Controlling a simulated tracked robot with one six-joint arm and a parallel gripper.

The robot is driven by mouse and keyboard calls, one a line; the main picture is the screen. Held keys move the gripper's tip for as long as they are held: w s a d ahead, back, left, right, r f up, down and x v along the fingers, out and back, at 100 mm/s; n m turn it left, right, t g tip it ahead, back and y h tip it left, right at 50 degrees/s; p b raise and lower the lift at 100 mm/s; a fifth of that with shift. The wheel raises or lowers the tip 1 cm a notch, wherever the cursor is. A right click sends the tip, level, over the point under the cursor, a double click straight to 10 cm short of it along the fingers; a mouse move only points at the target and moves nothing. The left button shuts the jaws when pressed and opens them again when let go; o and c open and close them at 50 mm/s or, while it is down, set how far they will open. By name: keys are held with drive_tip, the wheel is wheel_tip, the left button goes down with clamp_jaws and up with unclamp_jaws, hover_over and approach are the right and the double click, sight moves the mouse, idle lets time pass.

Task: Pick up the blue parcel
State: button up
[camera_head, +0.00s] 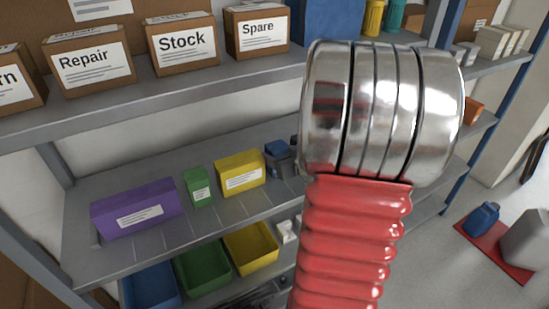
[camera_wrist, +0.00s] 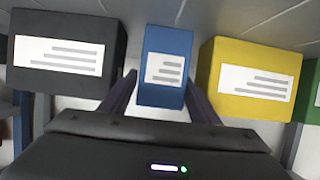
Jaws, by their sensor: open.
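The blue parcel (camera_wrist: 165,50) has a white label and stands upright in the middle of the wrist view. My gripper (camera_wrist: 161,77) is open, with one dark finger on each side of the parcel's lower part. I cannot tell whether either finger touches it. In the head view the blue parcel (camera_head: 276,147) shows small on the middle shelf, right of the yellow parcel and partly covered by dark grey shapes. My arm hides much of the area to its right in that view.
A black parcel (camera_wrist: 66,55) and a yellow parcel (camera_wrist: 255,80) stand close on either side. A green parcel (camera_head: 198,188) and a purple parcel (camera_head: 135,209) share the middle shelf (camera_head: 110,255). Cardboard boxes line the shelf above. Coloured bins sit below.

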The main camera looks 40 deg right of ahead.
drive_tip(key=shift+w, duration=0.15)
idle(0.4)
drive_tip(key=c, duration=0.9)
